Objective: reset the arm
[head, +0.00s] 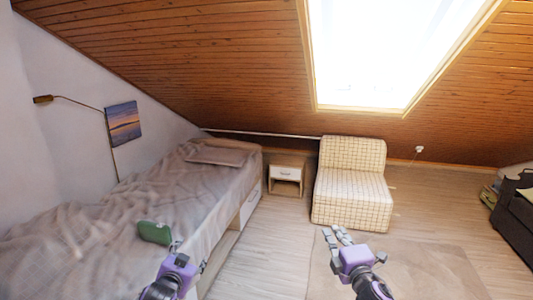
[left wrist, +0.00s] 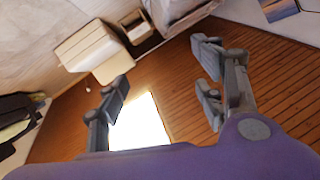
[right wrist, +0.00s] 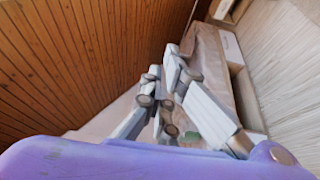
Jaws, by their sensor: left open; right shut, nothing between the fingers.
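My left gripper (head: 188,254) is at the bottom of the head view, in front of the bed's side. It is open and empty; its spread fingers also show in the left wrist view (left wrist: 160,75). My right gripper (head: 337,236) is over the floor and rug, right of the bed. Its fingers are together with nothing between them, as the right wrist view (right wrist: 166,80) also shows. Both grippers point forward in the head view. A dark green object (head: 155,232) shows by the bed's near edge, just beyond the left gripper; whether it lies on the bed is unclear.
The bed (head: 120,215) with a rumpled cover fills the left; its side has drawers (head: 248,207). A small nightstand (head: 286,174) and checkered armchair (head: 352,185) stand at the back. A dark sofa (head: 515,215) is at right. The wooden ceiling slopes down. The rug (head: 430,265) is clear.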

